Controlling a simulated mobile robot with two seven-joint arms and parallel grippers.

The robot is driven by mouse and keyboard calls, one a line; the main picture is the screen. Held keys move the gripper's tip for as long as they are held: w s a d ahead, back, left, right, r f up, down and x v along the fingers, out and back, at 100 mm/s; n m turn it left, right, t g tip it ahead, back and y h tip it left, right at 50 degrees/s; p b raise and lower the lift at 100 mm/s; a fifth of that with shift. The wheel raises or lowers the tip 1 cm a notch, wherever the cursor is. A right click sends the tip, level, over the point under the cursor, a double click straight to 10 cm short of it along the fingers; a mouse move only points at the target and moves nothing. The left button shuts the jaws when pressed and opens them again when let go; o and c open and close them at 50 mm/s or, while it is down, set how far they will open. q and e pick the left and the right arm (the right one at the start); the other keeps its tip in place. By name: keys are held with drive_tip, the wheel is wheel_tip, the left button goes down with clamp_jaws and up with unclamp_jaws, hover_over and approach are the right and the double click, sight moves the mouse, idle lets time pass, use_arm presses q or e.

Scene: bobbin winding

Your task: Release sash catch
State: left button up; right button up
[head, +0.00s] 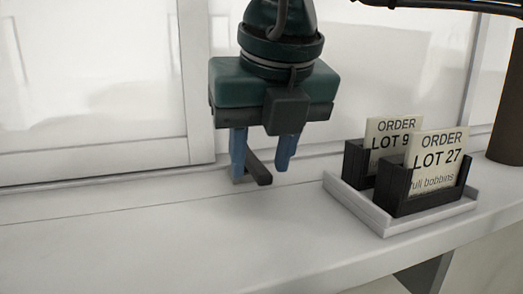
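My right gripper (262,172), green with two blue fingers, points down over the white sill at the base of the window. Its fingers stand apart, so it is open. A short dark bar (259,170), which looks like the sash catch, shows low between the fingers, nearer the left one. I cannot tell whether a finger touches it. The white window sash (95,163) rises behind the gripper, and the gripper hides part of its frame. My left gripper is out of view.
A white tray (345,202) on the sill to the right holds two dark card holders with order cards, LOT 9 (391,128) and LOT 27 (437,150). A brown cylinder (508,110) stands at the far right. The sill (110,245) is clear on the left.

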clamp_jaws()
